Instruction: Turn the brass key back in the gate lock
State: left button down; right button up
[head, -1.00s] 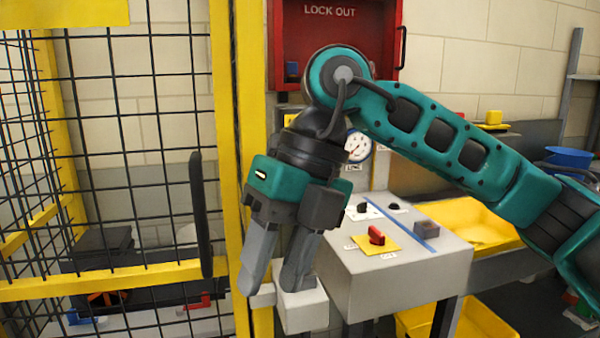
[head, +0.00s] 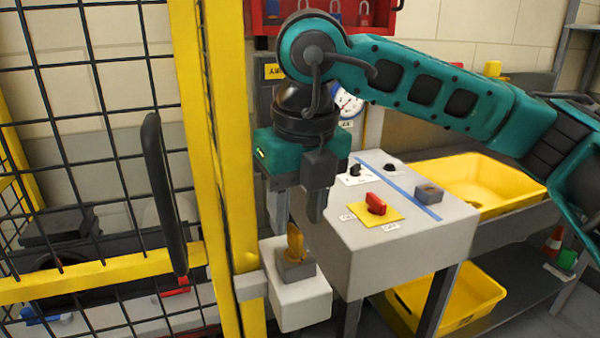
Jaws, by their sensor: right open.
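The brass key (head: 295,243) stands upright in the gate lock (head: 299,298), a light grey box with a darker block on top, beside the yellow gate post (head: 222,150). My right gripper (head: 297,215) points down just above the key. Its fingers are apart, and the key's top shows below and between them. I cannot tell whether a finger touches the key. My left gripper is not in view.
A grey control box (head: 340,240) with a red switch (head: 375,203) on a yellow plate stands close right of the lock. The mesh gate with a black handle (head: 165,195) is at left. Yellow bins (head: 480,185) are at right.

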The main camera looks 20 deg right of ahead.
aim_at(296, 228)
jog(key=f, duration=0.3)
jog(key=shift+w+f, duration=0.25)
jog(key=shift+f, duration=0.05)
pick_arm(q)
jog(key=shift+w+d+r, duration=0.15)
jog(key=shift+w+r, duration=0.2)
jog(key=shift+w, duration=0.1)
pick_arm(e)
jog(key=shift+w+f, duration=0.1)
jog(key=shift+f, duration=0.25)
grip_shut()
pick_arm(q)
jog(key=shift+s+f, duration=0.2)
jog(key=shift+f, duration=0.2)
pick_arm(e)
jog(key=shift+n+b, duration=0.35)
jog(key=shift+n, duration=0.15)
jog(key=shift+n+b, duration=0.35)
jog(key=shift+n, duration=0.45)
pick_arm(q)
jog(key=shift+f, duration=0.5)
